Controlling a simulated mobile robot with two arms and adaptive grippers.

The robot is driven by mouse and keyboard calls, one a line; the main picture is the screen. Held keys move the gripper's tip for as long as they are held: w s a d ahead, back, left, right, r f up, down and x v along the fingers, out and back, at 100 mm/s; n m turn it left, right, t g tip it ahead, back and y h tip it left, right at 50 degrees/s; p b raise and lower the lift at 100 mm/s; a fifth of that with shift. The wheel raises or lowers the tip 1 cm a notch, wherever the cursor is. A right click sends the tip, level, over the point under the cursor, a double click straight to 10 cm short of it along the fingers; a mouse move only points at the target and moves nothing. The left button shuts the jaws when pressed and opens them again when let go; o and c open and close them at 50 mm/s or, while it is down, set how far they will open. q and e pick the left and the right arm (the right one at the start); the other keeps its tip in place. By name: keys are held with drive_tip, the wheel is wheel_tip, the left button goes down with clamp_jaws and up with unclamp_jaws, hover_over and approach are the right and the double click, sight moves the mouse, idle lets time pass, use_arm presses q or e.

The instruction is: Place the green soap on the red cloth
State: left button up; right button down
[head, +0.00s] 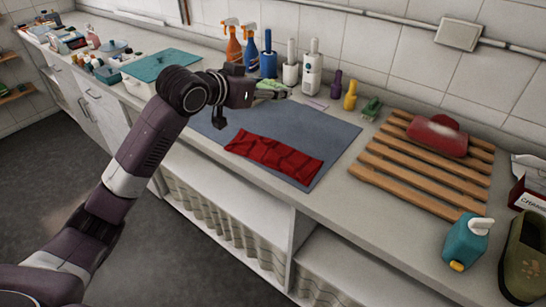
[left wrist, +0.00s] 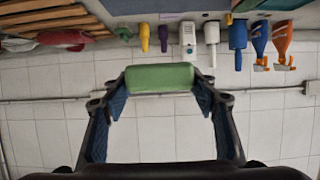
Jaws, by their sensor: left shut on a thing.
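The green soap (left wrist: 160,78) is a light green block held between the two fingertips of my left gripper (left wrist: 160,82) in the left wrist view. In the head view the soap (head: 271,86) shows partly at the tip of my left gripper (head: 262,92), in front of the bottles along the wall. The red cloth (head: 275,158) lies wrinkled on the blue-grey mat (head: 325,135), nearer the front edge than the gripper. The gripper and soap are apart from the cloth. My right gripper is not in view.
Orange and blue spray bottles (head: 234,45), white dispensers (head: 312,68) and a yellow bottle (head: 350,97) line the wall. A wooden rack (head: 395,172) with a red item (head: 437,138) stands right of the mat. A teal bottle (head: 466,240) stands at the front right.

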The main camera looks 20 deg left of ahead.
use_arm(q)
drive_tip(key=p, duration=0.1)
hover_over(270, 157)
wheel_tip(270, 157, down, 18)
drive_tip(key=shift+f, duration=0.2)
drive_tip(key=shift+f, duration=0.2)
drive_tip(key=shift+f, duration=0.4)
drive_tip(key=o, duration=1.2)
drive_tip(key=shift+o, duration=0.2)
drive_tip(key=shift+s+a+r, duration=0.1)
drive_tip(key=shift+s+r, duration=0.05)
drive_tip(key=shift+r, duration=0.55)
drive_tip(key=b+v, duration=0.1)
drive_tip(key=v, duration=1)
drive_tip(key=shift+s, duration=0.3)
